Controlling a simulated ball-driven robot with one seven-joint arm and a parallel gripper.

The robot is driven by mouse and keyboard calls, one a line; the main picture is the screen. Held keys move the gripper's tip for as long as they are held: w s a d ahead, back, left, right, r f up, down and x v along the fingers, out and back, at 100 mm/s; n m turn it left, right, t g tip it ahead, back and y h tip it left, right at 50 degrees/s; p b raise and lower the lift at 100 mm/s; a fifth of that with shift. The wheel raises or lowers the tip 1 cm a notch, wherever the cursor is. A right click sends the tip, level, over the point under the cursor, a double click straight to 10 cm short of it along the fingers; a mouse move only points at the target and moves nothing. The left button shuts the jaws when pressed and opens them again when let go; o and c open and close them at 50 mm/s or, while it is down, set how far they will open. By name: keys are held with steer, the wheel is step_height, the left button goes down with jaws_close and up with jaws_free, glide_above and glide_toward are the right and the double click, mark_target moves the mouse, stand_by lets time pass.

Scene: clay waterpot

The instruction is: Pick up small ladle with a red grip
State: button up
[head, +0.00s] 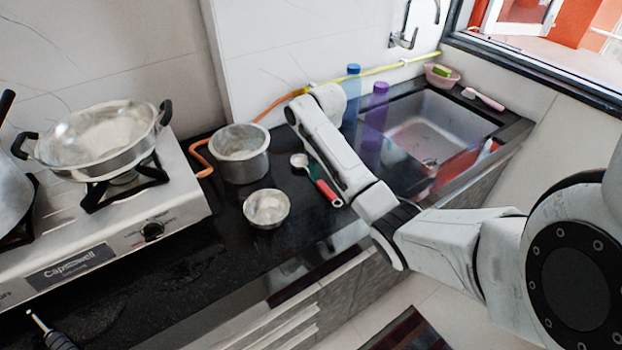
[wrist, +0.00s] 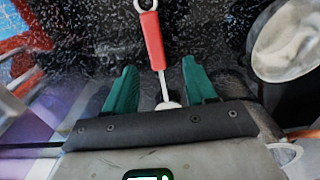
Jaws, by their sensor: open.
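The small ladle has a red grip (head: 328,193) and a small silver bowl (head: 300,160); it lies on the black counter (head: 180,290) left of my arm in the head view. In the wrist view the red grip (wrist: 152,40) points up the picture, and the ladle's bowl end is partly hidden by the gripper body. My gripper (wrist: 158,64) is open, with one green finger on each side of the ladle's shaft. Neither finger visibly touches it. In the head view my arm hides most of the gripper; only a bit of green shows beside the ladle.
A small steel bowl (head: 266,210) and a steel pot (head: 241,155) stand left of the ladle. A gas stove (head: 150,232) with a two-handled pan (head: 100,140) is farther left. Blue (head: 352,90) and purple (head: 376,105) bottles stand by the sink (head: 440,125) behind my arm.

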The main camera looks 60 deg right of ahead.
mark_target(325, 187)
steer(key=f, duration=0.5)
steer(key=shift+s+d+f+p, duration=0.1)
steer(key=shift+s+d+p, duration=0.05)
steer(key=shift+s+p, duration=0.2)
steer(key=shift+w+f, duration=0.1)
steer(key=shift+f, duration=0.55)
steer(key=shift+c, duration=0.4)
jaws_close()
